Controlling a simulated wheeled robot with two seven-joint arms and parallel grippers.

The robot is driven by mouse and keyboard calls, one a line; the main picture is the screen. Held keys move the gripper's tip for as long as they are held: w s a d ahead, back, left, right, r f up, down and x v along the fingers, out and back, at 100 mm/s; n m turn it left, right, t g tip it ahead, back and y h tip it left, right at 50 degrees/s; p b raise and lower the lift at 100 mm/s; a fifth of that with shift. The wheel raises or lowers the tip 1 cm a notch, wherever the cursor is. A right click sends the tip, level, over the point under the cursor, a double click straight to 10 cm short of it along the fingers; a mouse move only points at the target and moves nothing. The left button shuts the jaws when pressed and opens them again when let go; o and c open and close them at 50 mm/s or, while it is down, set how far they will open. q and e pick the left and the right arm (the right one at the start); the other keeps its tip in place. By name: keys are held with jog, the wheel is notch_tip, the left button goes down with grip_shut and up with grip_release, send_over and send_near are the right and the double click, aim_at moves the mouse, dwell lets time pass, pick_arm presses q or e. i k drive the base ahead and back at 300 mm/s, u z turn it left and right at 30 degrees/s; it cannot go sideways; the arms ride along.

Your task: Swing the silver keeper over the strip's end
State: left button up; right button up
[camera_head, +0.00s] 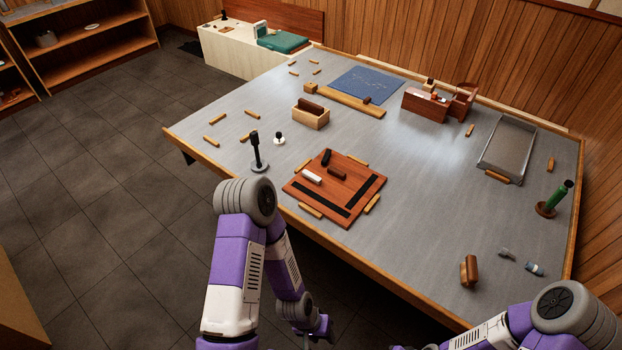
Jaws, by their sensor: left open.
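A red-brown wooden board (300,187) with black strips (366,193) along two sides lies near the table's front edge. A pale silver-white bar (311,176), which looks like the keeper, lies on the board's left part, apart from the long black strip as far as I can tell. A dark block (326,157) and a brown block (337,172) are beside it. My left gripper (322,331) is open and empty, low in front of the table and away from the board. My right arm enters at the bottom right; its gripper is at most barely visible at the bottom edge.
Wooden pegs (311,211) surround the board. A black upright handle (256,152) stands to its left, and a wooden box (311,117) is behind. A metal tray (509,146) and green-handled tool (556,197) are right.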

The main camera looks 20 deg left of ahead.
aim_at(308, 174)
jog(key=k, duration=1.25)
jog(key=u, duration=0.7)
jog(key=i, duration=1.4)
jog(key=z, duration=0.5)
